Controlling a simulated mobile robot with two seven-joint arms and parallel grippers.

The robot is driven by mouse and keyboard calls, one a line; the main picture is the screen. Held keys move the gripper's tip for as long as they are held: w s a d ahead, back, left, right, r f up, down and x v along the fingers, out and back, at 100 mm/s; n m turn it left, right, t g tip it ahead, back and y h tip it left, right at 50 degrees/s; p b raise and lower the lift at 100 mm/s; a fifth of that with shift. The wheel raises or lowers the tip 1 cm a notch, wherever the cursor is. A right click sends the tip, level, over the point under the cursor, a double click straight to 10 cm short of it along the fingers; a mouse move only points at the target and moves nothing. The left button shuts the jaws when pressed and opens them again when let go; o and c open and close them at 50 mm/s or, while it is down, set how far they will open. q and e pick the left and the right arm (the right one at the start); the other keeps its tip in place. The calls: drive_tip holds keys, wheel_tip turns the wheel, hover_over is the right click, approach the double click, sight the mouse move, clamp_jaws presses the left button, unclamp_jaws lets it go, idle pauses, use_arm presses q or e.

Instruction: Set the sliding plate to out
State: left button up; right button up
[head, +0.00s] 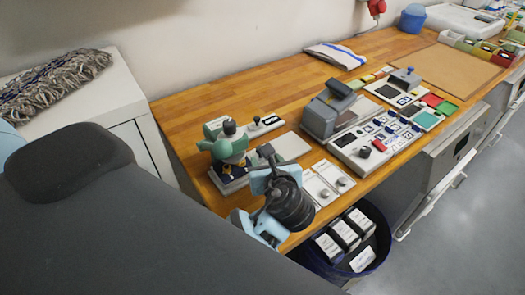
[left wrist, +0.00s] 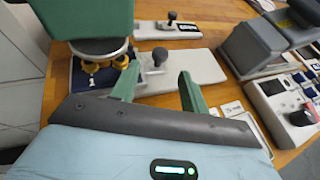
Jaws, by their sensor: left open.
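A flat light-grey plate (head: 290,146) lies on the wooden bench; in the left wrist view this plate (left wrist: 190,69) has a dark grey knob (left wrist: 159,56) near its left end. I take it as the sliding plate, but cannot read its setting. My left gripper (head: 267,154) is open and empty at the plate's near side. In the left wrist view the green fingers of the left gripper (left wrist: 157,82) point at the plate, with the knob between and beyond their tips. I cannot tell whether they touch the plate. My right gripper is not in view.
A green device (head: 226,146) stands close left of the gripper. A smaller base with a black knob and label (head: 262,124) lies behind the plate. A grey block (head: 328,112) and switch panel (head: 372,145) stand right. Two knobbed plates (head: 328,182) lie near the front edge.

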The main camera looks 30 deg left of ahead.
use_arm(q)
drive_tip(key=x, duration=0.6)
drive_tip(key=shift+w+a+f, duration=0.1)
drive_tip(key=shift+w+a, duration=0.1)
drive_tip(key=shift+c, duration=0.5)
clamp_jaws()
